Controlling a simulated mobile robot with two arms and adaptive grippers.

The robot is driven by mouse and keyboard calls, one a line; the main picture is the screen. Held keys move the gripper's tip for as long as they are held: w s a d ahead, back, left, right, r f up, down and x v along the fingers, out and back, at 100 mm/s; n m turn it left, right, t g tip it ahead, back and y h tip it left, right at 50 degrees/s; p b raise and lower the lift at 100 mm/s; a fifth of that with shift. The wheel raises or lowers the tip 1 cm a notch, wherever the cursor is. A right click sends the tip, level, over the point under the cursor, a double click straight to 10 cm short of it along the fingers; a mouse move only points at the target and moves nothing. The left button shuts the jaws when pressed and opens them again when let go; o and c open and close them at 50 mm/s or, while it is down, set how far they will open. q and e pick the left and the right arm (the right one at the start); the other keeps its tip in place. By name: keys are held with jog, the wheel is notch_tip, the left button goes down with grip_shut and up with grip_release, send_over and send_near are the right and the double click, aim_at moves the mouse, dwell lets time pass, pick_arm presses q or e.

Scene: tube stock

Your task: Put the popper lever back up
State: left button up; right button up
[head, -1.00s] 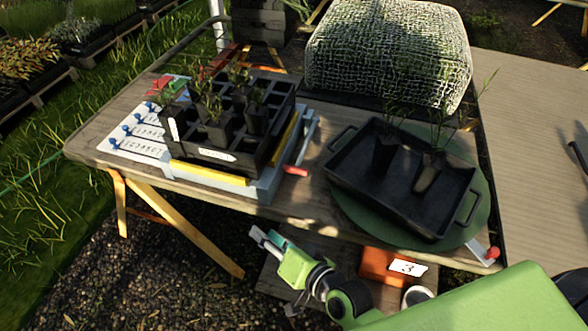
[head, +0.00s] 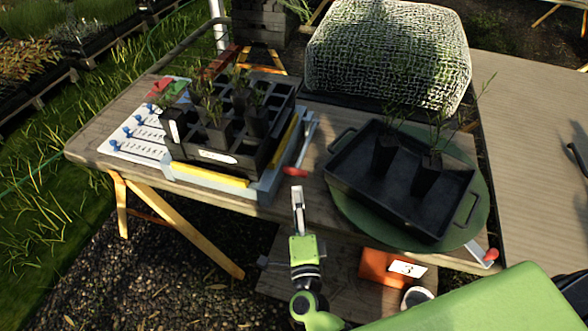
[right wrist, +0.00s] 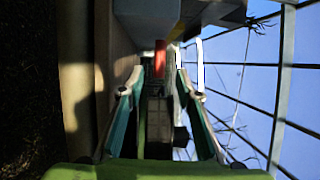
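The popper is a pale blue-grey base (head: 267,190) under a black cell tray (head: 215,160) on the wooden table. Its lever (head: 304,143) is a grey bar at the right side, lying low, with a red handle (head: 295,172) at its near end. My right gripper (head: 298,190) is just in front of the handle, pointing at it. In the right wrist view its two fingers (right wrist: 157,80) are apart, with the red handle (right wrist: 160,58) ahead between the tips. I cannot tell whether they touch it. My left gripper is not in view.
A black handled tray (head: 345,185) with two potted seedlings sits on a green disc (head: 360,222) to the right. White label boards (head: 140,135) lie left of the popper. An orange box (head: 378,268) stands below the table's front edge. A mesh-covered block (head: 390,50) is behind.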

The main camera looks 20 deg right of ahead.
aim_at(294, 170)
jog(key=x, duration=1)
jog(key=shift+w+p, duration=0.1)
jog(key=shift+p, duration=0.3)
grip_shut()
